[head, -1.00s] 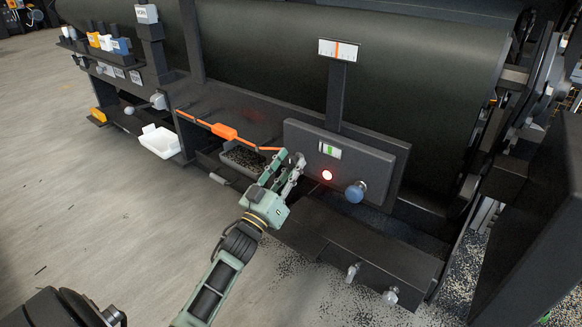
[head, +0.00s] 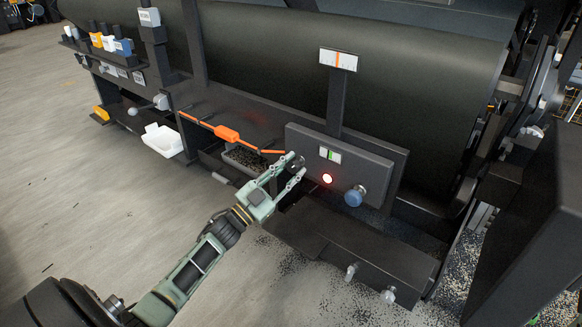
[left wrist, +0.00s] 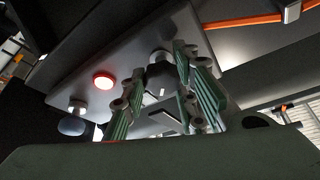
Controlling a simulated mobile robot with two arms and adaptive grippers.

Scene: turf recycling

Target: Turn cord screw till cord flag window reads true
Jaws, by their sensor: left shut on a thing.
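The cord screw (left wrist: 160,73) is a dark knob at the left end of a grey panel (head: 372,166). My left gripper (head: 294,168) is shut on it, its green-padded fingers on either side in the left wrist view (left wrist: 164,98). The fingers hide much of the screw in the head view. The cord flag window (head: 330,155) is a small white plate with a green band on the panel, right of the screw. Its exact reading is too small to tell. The orange cord (head: 227,133) runs left from near the screw. My right gripper is not in view.
A lit red lamp (head: 327,178) and a blue knob (head: 355,196) sit on the panel right of the screw. A white gauge with an orange mark (head: 338,60) stands above on a post. A dark sloped cover (head: 345,240) lies below. The floor at left is open.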

